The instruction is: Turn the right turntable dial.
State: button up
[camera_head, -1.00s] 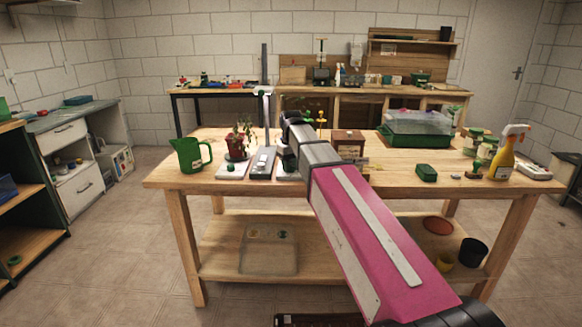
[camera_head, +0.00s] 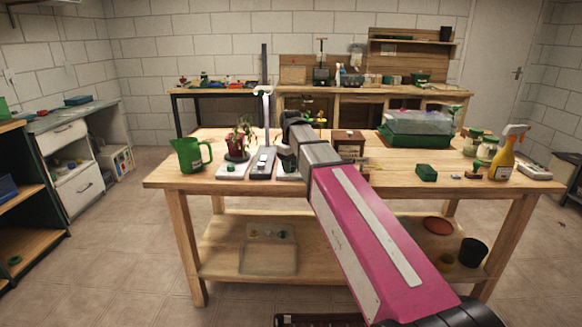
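Two white bases stand side by side on the near bench, with a grey slab (camera_head: 263,161) between them. The left white base (camera_head: 233,171) has a green dial (camera_head: 231,166) at its front and a red pot with a plant (camera_head: 237,150) at its back. The right white base (camera_head: 285,175) shows only as a small strip, mostly covered by my arm; its dial cannot be made out. My gripper (camera_head: 287,160) is a small dark shape low over that right base. My wrist hides most of it, so its fingers and any contact with the dial cannot be seen.
A green jug (camera_head: 190,154) stands at left. A brown box (camera_head: 348,143) is just right of my wrist, with a green tray under a clear cover (camera_head: 418,127) beyond. A yellow spray bottle (camera_head: 504,156) stands at the right.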

jog(key=o, duration=0.3)
jog(key=shift+r, duration=0.15)
notch_tip(320, 180, up, 10)
jog(key=shift+r, duration=0.25)
dwell(0.5)
